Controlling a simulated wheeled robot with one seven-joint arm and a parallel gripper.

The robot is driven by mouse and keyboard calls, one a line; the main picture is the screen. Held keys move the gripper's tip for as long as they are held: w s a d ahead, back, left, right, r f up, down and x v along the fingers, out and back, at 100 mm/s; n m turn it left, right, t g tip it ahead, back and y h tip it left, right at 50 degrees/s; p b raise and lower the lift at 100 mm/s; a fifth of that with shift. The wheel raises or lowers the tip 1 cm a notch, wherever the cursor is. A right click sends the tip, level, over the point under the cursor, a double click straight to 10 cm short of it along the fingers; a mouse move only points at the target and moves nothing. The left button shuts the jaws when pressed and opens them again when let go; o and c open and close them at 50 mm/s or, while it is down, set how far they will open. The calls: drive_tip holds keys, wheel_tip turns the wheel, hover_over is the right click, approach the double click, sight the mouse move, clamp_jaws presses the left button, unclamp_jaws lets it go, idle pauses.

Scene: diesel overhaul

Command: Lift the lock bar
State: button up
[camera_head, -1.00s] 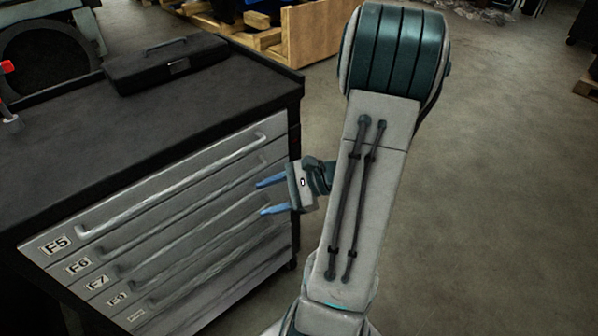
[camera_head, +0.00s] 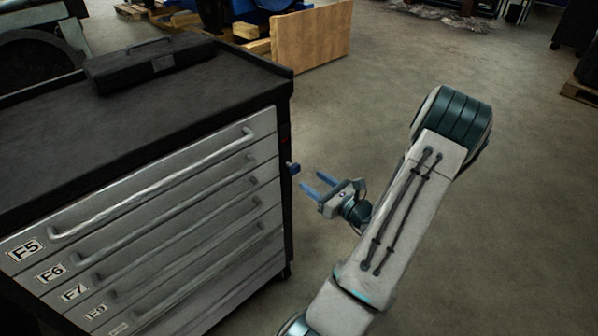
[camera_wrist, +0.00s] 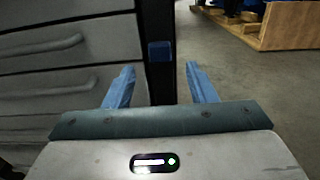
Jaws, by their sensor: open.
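A grey tool cabinet (camera_head: 180,185) with labelled drawers stands at the left. A dark upright strip (camera_head: 286,215) at its right front edge, which looks like the lock bar, carries a small blue tab (camera_head: 293,168). In the wrist view the blue tab (camera_wrist: 160,52) sits on the dark strip (camera_wrist: 160,85), between the fingers in the picture and beyond their tips. My gripper (camera_head: 313,182) is open and empty, just right of the tab in the head view, with its blue fingers pointing toward the cabinet. It also shows in the wrist view (camera_wrist: 161,68).
A black toolbox (camera_head: 150,62) lies on the cabinet top. Long handles (camera_head: 150,190) stick out from the drawer fronts. A wooden crate (camera_head: 312,38) stands behind the cabinet.

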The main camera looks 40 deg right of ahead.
sight(297, 170)
drive_tip(key=w, duration=0.7)
drive_tip(key=shift+w+a, duration=0.1)
drive_tip(key=shift+a, duration=0.2)
